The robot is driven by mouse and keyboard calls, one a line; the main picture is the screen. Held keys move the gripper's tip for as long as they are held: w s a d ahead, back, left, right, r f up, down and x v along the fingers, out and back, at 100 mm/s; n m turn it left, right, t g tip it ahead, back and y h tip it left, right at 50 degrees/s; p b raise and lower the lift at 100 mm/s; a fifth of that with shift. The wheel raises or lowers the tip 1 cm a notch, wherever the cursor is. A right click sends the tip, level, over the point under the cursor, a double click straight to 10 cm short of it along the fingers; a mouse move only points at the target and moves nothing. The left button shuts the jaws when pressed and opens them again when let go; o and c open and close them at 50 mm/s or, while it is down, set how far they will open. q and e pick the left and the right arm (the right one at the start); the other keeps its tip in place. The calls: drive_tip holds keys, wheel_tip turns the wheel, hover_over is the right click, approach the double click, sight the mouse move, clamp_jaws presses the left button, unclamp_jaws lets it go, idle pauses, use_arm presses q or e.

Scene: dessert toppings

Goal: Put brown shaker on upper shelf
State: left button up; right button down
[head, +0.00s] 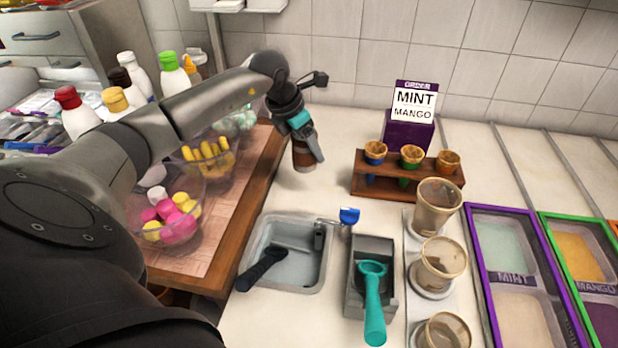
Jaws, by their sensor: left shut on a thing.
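The brown shaker (303,157) is upright or slightly tilted, over the counter right of the wooden board. My left gripper (307,141) is shut on it from above and hides its upper part. I cannot tell whether the shaker's base touches the counter. A white shelf (238,5) shows at the top edge of the head view, on the tiled wall; only its lower part is in view. My right gripper is not in view.
Glass bowls of toppings (183,218) stand on the wooden board (213,262), beneath my left arm. A cone rack (400,186) and an order sign (413,103) stand to the right. A sink (305,262) lies in front.

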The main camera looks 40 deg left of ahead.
use_arm(q)
wheel_tip(320, 180, down, 10)
drive_tip(key=shift+r+b, duration=0.25)
drive_tip(key=shift+b, duration=0.2)
drive_tip(key=shift+f, duration=0.1)
drive_tip(key=o, duration=1.5)
